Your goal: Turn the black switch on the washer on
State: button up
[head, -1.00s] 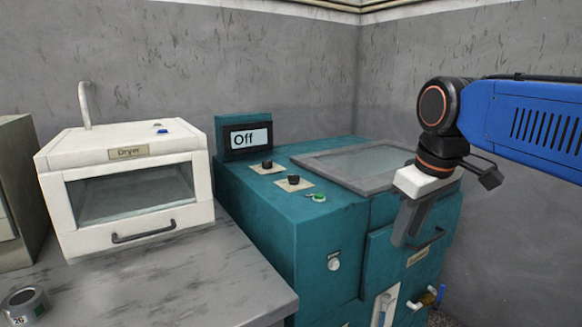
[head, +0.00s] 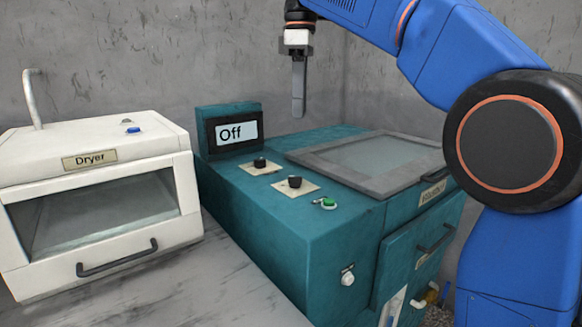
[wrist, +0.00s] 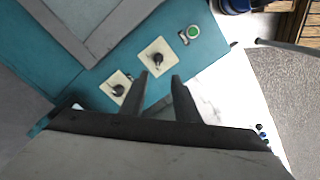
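The teal washer (head: 265,225) stands right of the dryer, and its display (head: 236,132) reads "Off". On its top are two black switches on pale plates: a rear one (head: 260,162) near the display and a front one (head: 295,181) beside a green button (head: 326,203). My gripper (head: 298,112) hangs fingers-down above the back of the washer top, apart from the switches. In the wrist view, the fingers (wrist: 161,77) are spread with nothing between them. The front switch (wrist: 157,59) lies beyond the tips, and the rear switch (wrist: 119,90) is left of them.
The white dryer (head: 90,160) stands close on the left, on a grey counter (head: 200,280). A framed lid (head: 370,160) covers the right of the washer top. My arm fills the right side. Grey walls stand behind.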

send_near(295, 177)
notch_tip(295, 177, down, 8)
jog(key=shift+w+f, duration=0.1)
jog(key=shift+f, duration=0.05)
dwell(0.7)
grip_shut()
